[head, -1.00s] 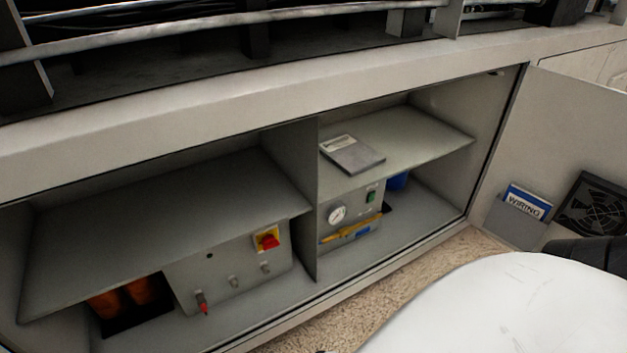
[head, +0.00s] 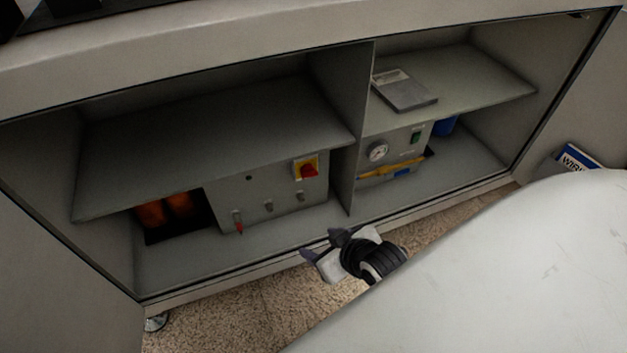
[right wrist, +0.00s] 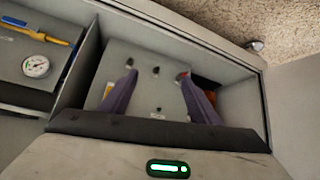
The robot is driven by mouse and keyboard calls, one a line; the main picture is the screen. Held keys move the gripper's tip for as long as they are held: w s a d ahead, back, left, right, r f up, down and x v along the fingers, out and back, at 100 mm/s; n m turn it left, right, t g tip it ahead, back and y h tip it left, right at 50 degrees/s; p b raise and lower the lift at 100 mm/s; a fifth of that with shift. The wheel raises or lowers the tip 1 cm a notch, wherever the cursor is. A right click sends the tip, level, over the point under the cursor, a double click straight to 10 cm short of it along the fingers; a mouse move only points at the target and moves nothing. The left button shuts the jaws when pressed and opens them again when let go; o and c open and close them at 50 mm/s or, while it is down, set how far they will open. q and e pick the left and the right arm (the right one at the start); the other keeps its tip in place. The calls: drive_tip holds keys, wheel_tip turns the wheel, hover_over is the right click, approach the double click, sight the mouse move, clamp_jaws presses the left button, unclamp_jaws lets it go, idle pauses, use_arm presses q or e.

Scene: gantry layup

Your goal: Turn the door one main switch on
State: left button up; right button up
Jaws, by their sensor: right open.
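The main switch (head: 307,169), a red knob on a yellow plate, is on a grey control box (head: 265,190) in the left compartment of the open cabinet. My right gripper (head: 322,244) is open and empty, in front of the cabinet's lower edge, below and apart from the switch. In the right wrist view its two purple fingers (right wrist: 158,92) are spread, with the grey box (right wrist: 146,72) beyond them. A little yellow shows beside the left finger there; the red knob is not clear. My left gripper is out of view.
A vertical divider (head: 355,130) separates the compartments. The right one holds a gauge box (head: 405,146) and a grey book-like item (head: 403,91) on its shelf. A red-tipped toggle (head: 239,226) and small knobs sit below the switch. An open door stands at the right.

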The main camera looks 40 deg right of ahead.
drive_tip(key=w+d+f+m+t, duration=0.1)
drive_tip(key=w+d+f+t, duration=0.15)
drive_tip(key=w, duration=0.35)
drive_tip(key=m+t+h, duration=0.3)
drive_tip(key=t+h, duration=0.1)
drive_tip(key=t, duration=0.2)
approach(311, 175)
drive_tip(key=b+x, duration=0.1)
drive_tip(key=x, duration=0.1)
drive_tip(key=b+x, duration=0.3)
drive_tip(key=x, duration=0.2)
drive_tip(key=shift+f, duration=0.3)
drive_tip(key=shift+w+d+r+b, duration=0.1)
drive_tip(key=shift+w+r+b, duration=0.05)
drive_tip(key=shift+w+b, duration=0.3)
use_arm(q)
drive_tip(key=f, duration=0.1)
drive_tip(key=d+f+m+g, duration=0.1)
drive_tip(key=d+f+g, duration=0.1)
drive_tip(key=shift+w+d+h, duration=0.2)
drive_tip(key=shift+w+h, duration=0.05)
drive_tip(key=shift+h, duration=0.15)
use_arm(e)
drive_tip(key=c, duration=1.1)
